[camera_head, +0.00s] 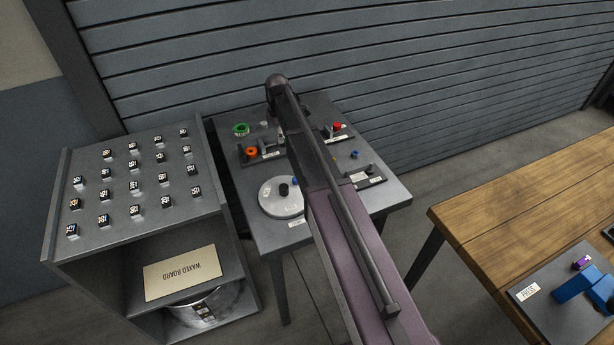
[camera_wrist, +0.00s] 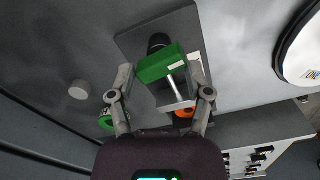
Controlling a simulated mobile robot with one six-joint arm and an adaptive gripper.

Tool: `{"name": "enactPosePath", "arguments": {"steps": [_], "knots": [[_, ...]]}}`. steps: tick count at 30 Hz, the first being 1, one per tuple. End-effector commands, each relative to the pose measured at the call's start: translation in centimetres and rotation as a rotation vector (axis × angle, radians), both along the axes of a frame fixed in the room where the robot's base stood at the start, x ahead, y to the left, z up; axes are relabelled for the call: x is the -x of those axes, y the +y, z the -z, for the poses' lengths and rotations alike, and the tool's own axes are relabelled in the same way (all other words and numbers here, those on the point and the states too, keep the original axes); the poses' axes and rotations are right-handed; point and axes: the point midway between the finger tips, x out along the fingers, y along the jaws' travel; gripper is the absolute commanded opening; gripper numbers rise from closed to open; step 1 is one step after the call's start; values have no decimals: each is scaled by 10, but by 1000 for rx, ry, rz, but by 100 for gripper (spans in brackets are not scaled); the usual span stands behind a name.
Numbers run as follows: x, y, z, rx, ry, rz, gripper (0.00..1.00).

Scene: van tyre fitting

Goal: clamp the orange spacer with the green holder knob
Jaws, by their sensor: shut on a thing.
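The green holder knob (camera_wrist: 160,64) is a chunky green bar in the wrist view, with a pale rod below it. My gripper (camera_wrist: 160,78) has its two fingers on either side of the knob and is shut on it. The orange spacer (camera_wrist: 186,112) shows partly behind the right finger in the wrist view. In the head view the orange spacer (camera_head: 251,152) sits at the left end of a small dark holder plate on the grey table. My arm hides the knob in the head view, and whether the spacer is pressed tight cannot be told.
A green ring (camera_head: 241,129) lies behind the spacer on the grey table (camera_head: 392,193). A round pale disc (camera_head: 276,208) is at the front, and a red part (camera_head: 337,126) is on another holder to the right. A cabinet (camera_head: 119,240) stands left, a wooden bench (camera_head: 510,190) right.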

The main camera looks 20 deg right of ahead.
Motion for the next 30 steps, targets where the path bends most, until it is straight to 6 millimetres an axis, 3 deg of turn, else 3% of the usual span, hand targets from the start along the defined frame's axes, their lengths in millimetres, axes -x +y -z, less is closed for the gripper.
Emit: {"name": "enactPosePath", "arguments": {"steps": [15, 30], "knots": [[3, 0, 0, -1, 3, -348, 57], [2, 0, -48, 0, 1, -342, 57]]}}
